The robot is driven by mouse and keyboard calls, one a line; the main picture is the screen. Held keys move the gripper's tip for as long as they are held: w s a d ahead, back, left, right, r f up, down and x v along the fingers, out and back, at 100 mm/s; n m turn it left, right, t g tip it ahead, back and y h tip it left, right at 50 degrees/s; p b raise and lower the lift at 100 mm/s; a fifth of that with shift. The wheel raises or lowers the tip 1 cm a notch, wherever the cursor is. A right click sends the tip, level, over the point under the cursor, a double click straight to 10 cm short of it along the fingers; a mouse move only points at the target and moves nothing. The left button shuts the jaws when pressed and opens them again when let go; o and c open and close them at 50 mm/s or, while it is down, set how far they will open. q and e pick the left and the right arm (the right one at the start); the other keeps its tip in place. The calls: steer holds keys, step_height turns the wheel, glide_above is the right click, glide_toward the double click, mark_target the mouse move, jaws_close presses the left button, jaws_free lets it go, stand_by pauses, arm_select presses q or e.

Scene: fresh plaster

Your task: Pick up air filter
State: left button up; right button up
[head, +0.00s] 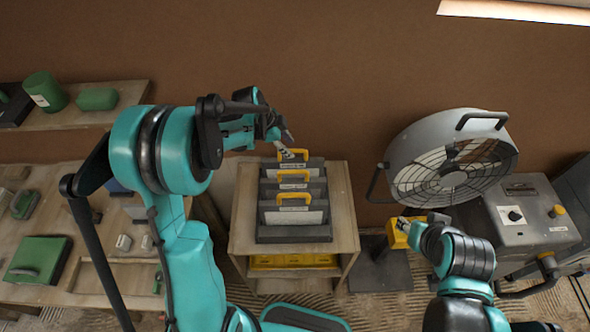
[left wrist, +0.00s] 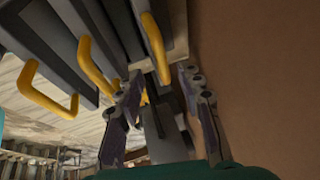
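Several flat air filters with yellow handles stand upright in a dark rack (head: 294,235) on a wooden stand. The front filter (head: 293,216) carries a pale label; the rear handle (head: 291,154) is farthest back. My left gripper (head: 287,144) is above the rear handle. In the left wrist view its two fingers (left wrist: 165,105) are spread apart, with the rear handle (left wrist: 156,48) close ahead of the gap, not visibly gripped. Two other handles are left of it there.
A large grey fan (head: 452,158) stands right of the stand, with a grey control box (head: 530,220) beside it. Left are a workbench with a green case (head: 38,260) and a shelf with green containers (head: 96,98). A brown wall (head: 330,60) is close behind the rack.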

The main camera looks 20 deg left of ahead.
mark_target(292, 150)
arm_select(q)
steer(key=x, duration=0.5)
steer(key=shift+w+a+f+b, duration=0.1)
steer(key=shift+w+f+b, duration=0.1)
steer(key=shift+b, duration=0.1)
steer(key=shift+r, duration=0.1)
jaws_close()
